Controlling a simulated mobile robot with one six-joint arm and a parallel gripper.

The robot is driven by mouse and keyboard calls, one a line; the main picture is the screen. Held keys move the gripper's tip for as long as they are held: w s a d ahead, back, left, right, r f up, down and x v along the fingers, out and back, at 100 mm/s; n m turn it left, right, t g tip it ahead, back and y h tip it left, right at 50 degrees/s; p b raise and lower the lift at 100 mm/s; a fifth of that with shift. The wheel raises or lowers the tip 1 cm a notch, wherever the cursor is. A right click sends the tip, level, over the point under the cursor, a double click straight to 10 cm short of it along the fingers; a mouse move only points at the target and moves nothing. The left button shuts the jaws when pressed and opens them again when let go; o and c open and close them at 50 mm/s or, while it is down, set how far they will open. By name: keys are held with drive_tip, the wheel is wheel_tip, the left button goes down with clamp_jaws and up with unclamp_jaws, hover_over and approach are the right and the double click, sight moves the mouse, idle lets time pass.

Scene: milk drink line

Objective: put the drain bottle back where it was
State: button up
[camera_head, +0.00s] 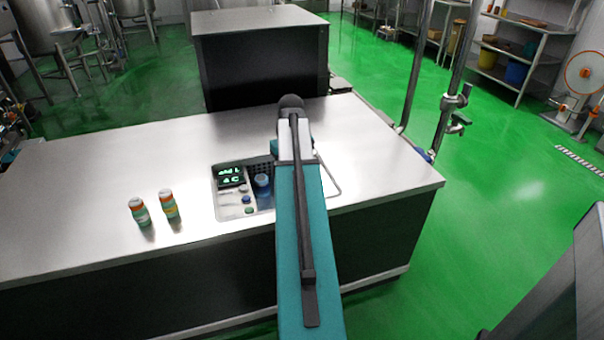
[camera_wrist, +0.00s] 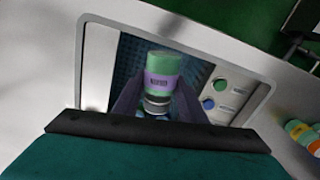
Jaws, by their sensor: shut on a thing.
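My gripper (camera_wrist: 157,98) is shut on a bottle with a green end and a purple label band (camera_wrist: 162,78), which I take for the drain bottle. A silvery part of the bottle shows nearest to me, between the dark fingers. Behind the bottle in the wrist view is the recessed bay (camera_wrist: 97,62) with a dark grid. I cannot tell whether the bottle touches the bay. In the head view my arm hides the gripper and part of the bay (camera_head: 228,216). A small blue round thing (camera_head: 262,181) shows there beside my arm; I cannot tell what it is.
A lit display (camera_head: 230,176) and a green button (camera_head: 249,211) sit in the bay. A dark cabinet (camera_head: 262,65) stands behind.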

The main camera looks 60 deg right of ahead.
drive_tip(key=w+a+n, duration=0.2)
drive_tip(key=w+a, duration=0.3)
drive_tip(key=a, duration=0.6)
drive_tip(key=w+a+r+n, duration=0.1)
drive_tip(key=w+a+n, duration=0.2)
drive_tip(key=a, duration=0.9)
drive_tip(key=w+a+n, duration=0.2)
drive_tip(key=w+a, duration=0.5)
drive_tip(key=a, duration=0.4)
drive_tip(key=shift+w+a+r+n, duration=0.1)
drive_tip(key=shift+a+r+n, duration=0.2)
drive_tip(key=shift+n, duration=0.1)
drive_tip(key=w+a+f+n+b, duration=0.1)
drive_tip(key=w+a, duration=0.1)
drive_tip(key=a, duration=0.5)
drive_tip(key=w+a+f+n+b, duration=0.1)
drive_tip(key=w+a+n+b, duration=0.1)
drive_tip(key=a, duration=0.5)
drive_tip(key=shift+w+a, duration=0.4)
drive_tip(key=shift+w, duration=0.25)
drive_tip(key=shift+f, duration=0.15)
